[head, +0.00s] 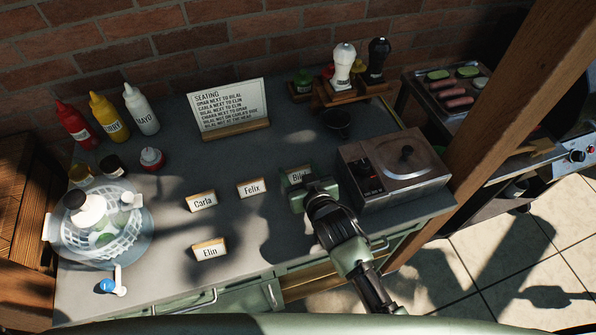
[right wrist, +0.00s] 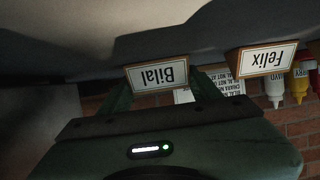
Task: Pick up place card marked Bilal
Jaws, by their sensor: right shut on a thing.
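The place card marked Bilal (head: 298,176) stands on the grey counter (head: 160,240), partly hidden behind my right gripper (head: 307,184) in the head view. In the right wrist view the Bilal card (right wrist: 157,74) shows upside down between the fingers of my right gripper (right wrist: 162,90), which is shut on it. I cannot tell whether the card still touches the counter. My left gripper is not in view.
Cards marked Felix (head: 252,188), Carla (head: 201,201) and Elin (head: 209,250) stand to the left. A seating sign (head: 228,105) stands behind. A metal cooker box (head: 395,170) is close on the right. A salad spinner (head: 105,235) and bottles (head: 105,115) are at left.

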